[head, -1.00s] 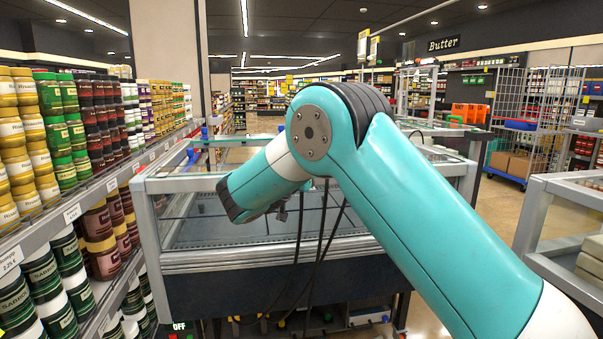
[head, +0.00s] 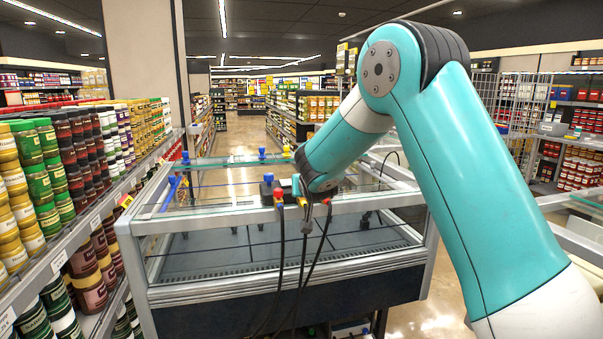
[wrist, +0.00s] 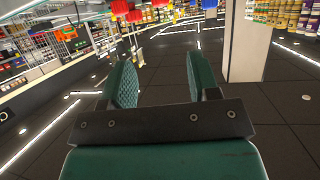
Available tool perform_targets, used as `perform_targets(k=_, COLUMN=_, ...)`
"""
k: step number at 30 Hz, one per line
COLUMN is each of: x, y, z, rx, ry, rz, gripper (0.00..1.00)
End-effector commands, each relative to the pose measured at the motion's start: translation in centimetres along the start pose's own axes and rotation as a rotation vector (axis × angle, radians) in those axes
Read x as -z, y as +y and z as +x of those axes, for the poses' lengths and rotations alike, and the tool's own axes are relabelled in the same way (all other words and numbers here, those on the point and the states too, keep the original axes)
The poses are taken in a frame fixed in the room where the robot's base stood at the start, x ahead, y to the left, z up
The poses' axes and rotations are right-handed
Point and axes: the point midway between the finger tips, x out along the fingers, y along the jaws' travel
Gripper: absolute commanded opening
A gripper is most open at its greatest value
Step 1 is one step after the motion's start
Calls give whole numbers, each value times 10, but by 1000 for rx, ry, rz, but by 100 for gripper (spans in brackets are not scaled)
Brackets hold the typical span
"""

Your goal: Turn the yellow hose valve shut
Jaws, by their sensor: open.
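I cannot make out the yellow hose valve for certain. Small red and yellow fittings (head: 279,193) sit at the front rim of the glass-topped freezer, with black hoses (head: 281,250) hanging from them. A dark block with a blue top (head: 268,184) is beside them. My wrist is just right of these fittings in the head view, and my gripper is mostly hidden there. In the wrist view my gripper (wrist: 165,80) shows two green jaws wide apart with nothing between them.
The freezer (head: 180,222) stands ahead. A shelf of jars (head: 75,190) runs along the left. Another case (head: 590,205) is at the right. An aisle lies open beyond.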

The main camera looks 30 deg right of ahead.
Motion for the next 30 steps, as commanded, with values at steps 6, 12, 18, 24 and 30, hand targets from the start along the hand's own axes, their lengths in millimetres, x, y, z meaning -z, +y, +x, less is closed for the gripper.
perform_targets(k=6, x=1, y=1, z=18, rx=10, ry=-7, rz=1, gripper=55)
perform_targets(k=12, x=1, y=1, z=61, rx=9, ry=-7, rz=1, gripper=55)
perform_targets(k=18, x=1, y=-1, z=107, rx=10, ry=-6, rz=2, gripper=55)
perform_targets(k=24, x=0, y=-1, z=144, rx=10, ry=-6, rz=2, gripper=55)
perform_targets(k=30, x=0, y=-2, z=165, rx=11, ry=-5, rz=1, gripper=55)
